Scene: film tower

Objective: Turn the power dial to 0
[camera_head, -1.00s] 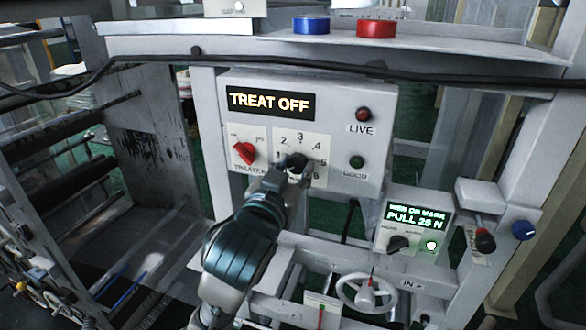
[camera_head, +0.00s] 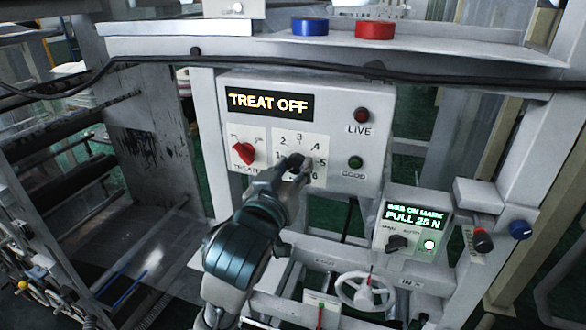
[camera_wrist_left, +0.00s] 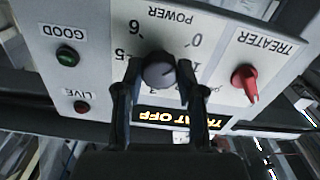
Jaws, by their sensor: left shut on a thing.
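The power dial (camera_head: 296,160) is a dark round knob on a pale plate with numbers around it, on the grey control box. In the left wrist view the dial (camera_wrist_left: 159,70) sits between my fingers, with POWER, 0 and 6 printed beyond it. My left gripper (camera_head: 294,172) is shut on the dial, one finger on each side. In the left wrist view the gripper (camera_wrist_left: 160,80) points at the panel. The dial's pointer is too unclear to read. The display (camera_head: 269,103) reads TREAT OFF. My right gripper is not in view.
A red TREATER switch (camera_head: 243,153) is left of the dial. A LIVE lamp (camera_head: 361,115) and green GOOD lamp (camera_head: 356,162) are right. Below right stands a smaller box with a PULL 25 N display (camera_head: 413,216). A white handwheel (camera_head: 364,291) is lower.

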